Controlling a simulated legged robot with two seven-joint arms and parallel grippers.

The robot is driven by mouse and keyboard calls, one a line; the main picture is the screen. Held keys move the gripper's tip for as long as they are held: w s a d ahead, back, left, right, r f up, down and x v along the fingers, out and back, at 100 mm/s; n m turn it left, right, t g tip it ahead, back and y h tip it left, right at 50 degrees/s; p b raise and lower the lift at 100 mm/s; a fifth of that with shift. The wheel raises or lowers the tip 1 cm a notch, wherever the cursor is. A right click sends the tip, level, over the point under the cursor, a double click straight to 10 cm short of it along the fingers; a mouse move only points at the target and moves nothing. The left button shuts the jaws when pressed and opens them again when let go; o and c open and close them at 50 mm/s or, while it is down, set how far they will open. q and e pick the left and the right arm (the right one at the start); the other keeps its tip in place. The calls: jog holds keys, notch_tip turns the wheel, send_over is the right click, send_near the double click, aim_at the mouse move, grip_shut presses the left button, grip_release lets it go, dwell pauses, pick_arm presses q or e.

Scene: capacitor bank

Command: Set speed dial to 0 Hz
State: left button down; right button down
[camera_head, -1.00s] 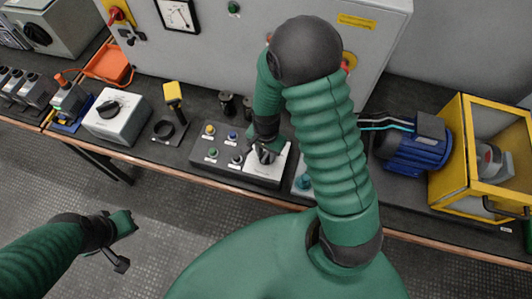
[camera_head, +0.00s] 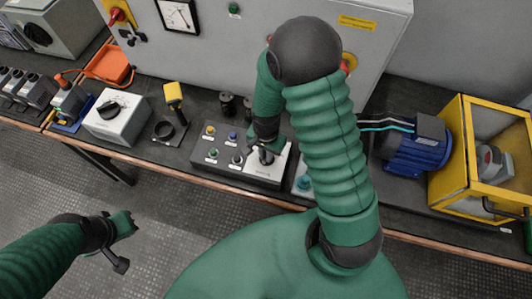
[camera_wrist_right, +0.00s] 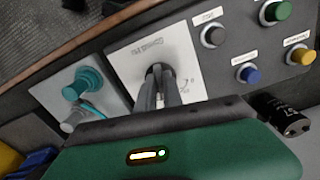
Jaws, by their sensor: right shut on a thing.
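The speed dial (camera_wrist_right: 157,72) is a dark knob on a pale square plate (camera_wrist_right: 125,55) with printed marks. The plate also shows in the head view (camera_head: 279,167), at the right end of a dark control box. My right gripper (camera_wrist_right: 158,78) points down at the plate and is shut on the dial, with its fingers on either side of the knob. In the head view my right gripper (camera_head: 264,156) covers most of the dial, so the dial's pointer setting cannot be read. My left gripper (camera_head: 120,243) hangs over the floor at the left, away from the bench; its jaw opening is unclear.
Several coloured buttons (camera_head: 213,153) sit left of the dial on the box. A teal knob (camera_wrist_right: 82,84) stands on a neighbouring plate. A blue motor (camera_head: 415,145) and a yellow cage (camera_head: 445,165) are at the right. An analog meter (camera_head: 178,15) is on the cabinet behind.

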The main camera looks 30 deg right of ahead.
jog(key=n+p, duration=0.1)
jog(key=n, duration=0.2)
jog(key=shift+r, duration=0.15)
jog(key=n+p, duration=0.1)
jog(key=n, duration=0.3)
jog(key=shift+d+p, duration=0.15)
jog(key=shift+p, duration=0.15)
jog(key=n+p, duration=0.1)
jog(key=n, duration=0.3)
jog(key=shift+d+n+p, duration=0.15)
jog(key=shift+n+p, duration=0.5)
jog(key=shift+n, duration=0.75)
jog(key=c, duration=1.5)
grip_release()
notch_tip(320, 180, up, 16)
jog(key=shift+r+p, duration=0.25)
jog(key=shift+p, duration=0.45)
